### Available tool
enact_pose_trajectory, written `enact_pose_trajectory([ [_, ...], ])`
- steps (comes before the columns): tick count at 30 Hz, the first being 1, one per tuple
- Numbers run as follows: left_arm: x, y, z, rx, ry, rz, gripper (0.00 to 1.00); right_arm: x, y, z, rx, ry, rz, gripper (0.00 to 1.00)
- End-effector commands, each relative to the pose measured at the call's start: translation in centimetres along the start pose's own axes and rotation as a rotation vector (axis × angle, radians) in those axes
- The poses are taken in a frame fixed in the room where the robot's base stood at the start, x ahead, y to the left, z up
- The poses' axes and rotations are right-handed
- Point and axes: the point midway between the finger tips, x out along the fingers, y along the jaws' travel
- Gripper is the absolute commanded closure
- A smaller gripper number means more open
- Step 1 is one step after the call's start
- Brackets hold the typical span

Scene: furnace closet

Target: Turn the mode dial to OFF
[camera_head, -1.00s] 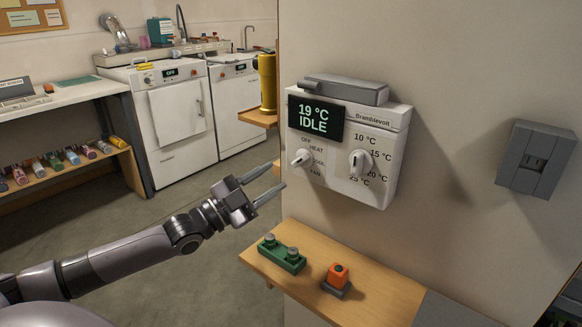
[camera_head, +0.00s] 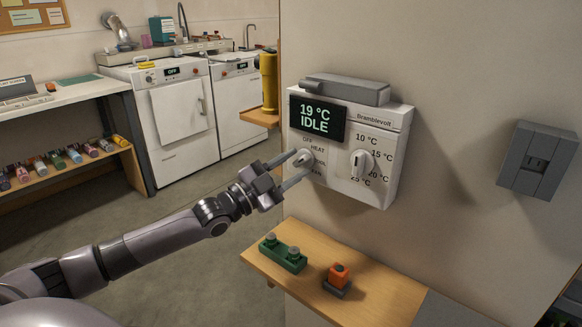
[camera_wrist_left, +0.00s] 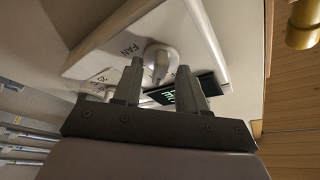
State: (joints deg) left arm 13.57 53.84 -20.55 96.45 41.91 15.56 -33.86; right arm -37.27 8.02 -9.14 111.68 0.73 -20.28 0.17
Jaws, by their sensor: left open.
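The white thermostat box (camera_head: 391,119) hangs on the wall, and its display (camera_head: 316,119) reads 19 °C IDLE. The mode dial (camera_head: 304,157) is the left white knob, with OFF, HEAT and FAN labels around it, partly covered by my gripper. It also shows in the left wrist view (camera_wrist_left: 158,58). My left gripper (camera_head: 293,166) is open with its fingertips at the mode dial, one finger on each side of it. In the left wrist view the fingers (camera_wrist_left: 160,80) straddle the knob; I cannot tell whether they touch it. My right gripper is out of view.
The temperature dial (camera_head: 361,163) is to the right on the same box. A grey wall switch (camera_head: 538,160) is further right. A yellow cylinder (camera_head: 268,83) stands at left.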

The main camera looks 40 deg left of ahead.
Motion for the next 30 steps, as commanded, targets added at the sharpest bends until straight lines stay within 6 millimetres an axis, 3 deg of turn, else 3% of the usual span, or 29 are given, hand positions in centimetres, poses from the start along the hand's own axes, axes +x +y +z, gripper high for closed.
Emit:
enact_pose_trajectory([
  [1, 0.0, 0.0, 0.0, 0.000, 0.000, 0.000, 0.58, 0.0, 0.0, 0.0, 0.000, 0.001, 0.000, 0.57],
  [5, 0.0, 0.0, 0.0, 0.000, 0.000, 0.000, 1.00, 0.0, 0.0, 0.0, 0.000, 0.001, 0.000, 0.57],
  [17, 0.0, 0.0, -0.1, -0.040, 0.000, -0.017, 1.00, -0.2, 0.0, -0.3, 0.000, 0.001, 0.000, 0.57],
  [30, 0.1, 0.3, -0.2, -0.335, -0.001, -0.139, 1.00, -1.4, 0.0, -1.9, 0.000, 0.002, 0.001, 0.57],
])
